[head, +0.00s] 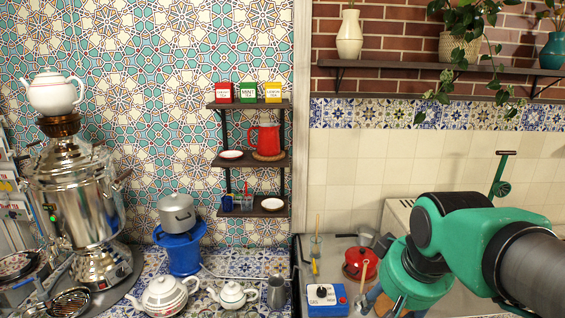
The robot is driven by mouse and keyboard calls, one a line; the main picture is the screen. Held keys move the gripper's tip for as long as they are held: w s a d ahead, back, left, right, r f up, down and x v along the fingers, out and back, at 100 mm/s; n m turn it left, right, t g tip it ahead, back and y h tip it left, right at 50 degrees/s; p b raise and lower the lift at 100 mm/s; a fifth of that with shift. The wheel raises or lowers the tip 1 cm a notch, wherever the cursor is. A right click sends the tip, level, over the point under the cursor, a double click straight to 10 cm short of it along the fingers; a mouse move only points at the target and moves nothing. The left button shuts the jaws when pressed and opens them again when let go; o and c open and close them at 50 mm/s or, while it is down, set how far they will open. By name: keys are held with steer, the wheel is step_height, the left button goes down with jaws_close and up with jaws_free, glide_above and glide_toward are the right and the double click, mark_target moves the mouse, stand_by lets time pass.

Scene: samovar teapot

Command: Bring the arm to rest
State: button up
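My arm (455,240), green with a dark grey link, reaches in from the right edge and bends down over the counter. Its far end drops toward the bottom edge, and I cannot make out my gripper or its fingers there. A silver samovar (75,195) stands at the left with a white teapot (55,92) on top. A larger white teapot (164,297) and a smaller one (231,296) stand on the tiled counter at the bottom, apart from my arm.
A red pot (358,262) and a blue box with a black knob (325,299) lie just left of my arm. A grey pot (177,212) sits on a blue stand (182,252). Wall shelves (252,163) hold tins and a red jug (266,139). A plant shelf (430,64) hangs above.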

steer(key=s+f+t+b, duration=0.1)
steer(key=s+f, duration=0.3)
steer(key=s, duration=0.6)
steer(key=shift+s+d+m, duration=0.25)
steer(key=shift+s+m, duration=0.1)
steer(key=shift+m, duration=0.05)
stand_by(0.6)
